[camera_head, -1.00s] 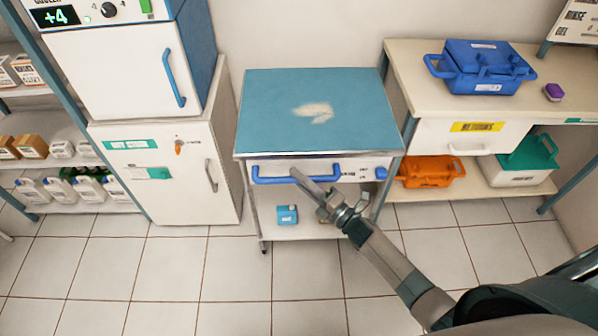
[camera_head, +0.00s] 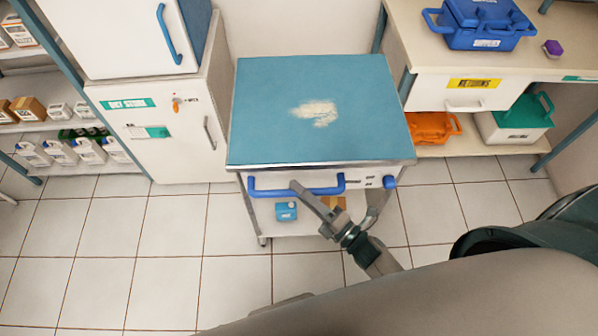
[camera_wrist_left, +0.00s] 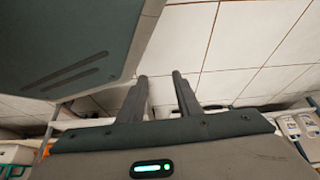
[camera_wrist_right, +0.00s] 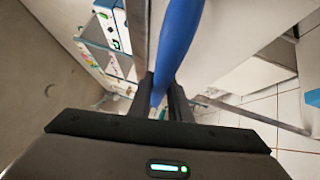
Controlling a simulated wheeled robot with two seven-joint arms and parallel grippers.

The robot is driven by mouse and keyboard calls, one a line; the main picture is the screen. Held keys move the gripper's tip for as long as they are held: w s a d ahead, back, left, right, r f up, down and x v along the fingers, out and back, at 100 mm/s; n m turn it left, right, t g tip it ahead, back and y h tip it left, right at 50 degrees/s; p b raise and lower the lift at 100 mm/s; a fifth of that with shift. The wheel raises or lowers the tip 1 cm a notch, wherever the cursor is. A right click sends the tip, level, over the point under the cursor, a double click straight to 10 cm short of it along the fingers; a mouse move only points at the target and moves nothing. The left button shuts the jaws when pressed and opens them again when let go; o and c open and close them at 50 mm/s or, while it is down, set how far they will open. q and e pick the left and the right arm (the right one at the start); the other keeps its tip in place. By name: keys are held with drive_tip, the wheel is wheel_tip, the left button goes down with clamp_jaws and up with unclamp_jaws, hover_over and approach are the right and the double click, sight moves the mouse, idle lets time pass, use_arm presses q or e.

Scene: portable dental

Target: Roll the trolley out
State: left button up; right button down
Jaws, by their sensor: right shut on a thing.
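The trolley has a blue top (camera_head: 318,110) with a worn pale patch, and stands against the back wall between the white cabinet and the counter. A blue handle (camera_head: 268,190) runs along its front. My right gripper (camera_head: 296,186) is at the handle's middle. In the right wrist view the blue handle (camera_wrist_right: 178,45) runs down between the fingers of my right gripper (camera_wrist_right: 163,95), which is shut on it. My left gripper (camera_wrist_left: 160,80) shows in the left wrist view, its fingers apart with nothing between them. It is outside the head view.
A blue box (camera_head: 286,211) sits on the trolley's lower shelf. A white cabinet (camera_head: 170,130) stands close on the left; a counter (camera_head: 425,75) with a blue case (camera_head: 480,25) stands on the right. The tiled floor (camera_head: 150,260) in front is clear.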

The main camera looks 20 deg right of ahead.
use_arm(q)
drive_tip(key=shift+w+d+r, duration=0.1)
drive_tip(key=shift+w+d, duration=0.1)
drive_tip(key=shift+w, duration=0.3)
use_arm(e)
drive_tip(key=s+a, duration=0.4)
drive_tip(key=s, duration=1)
drive_tip(key=shift+s, duration=0.15)
drive_tip(key=shift+a+f, duration=0.1)
drive_tip(key=shift+a, duration=0.05)
drive_tip(key=c, duration=1.6)
unclamp_jaws()
drive_tip(key=shift+s, duration=0.1)
drive_tip(key=shift+c, duration=0.2)
use_arm(q)
drive_tip(key=shift+s, duration=0.2)
use_arm(e)
drive_tip(key=shift+s, duration=0.1)
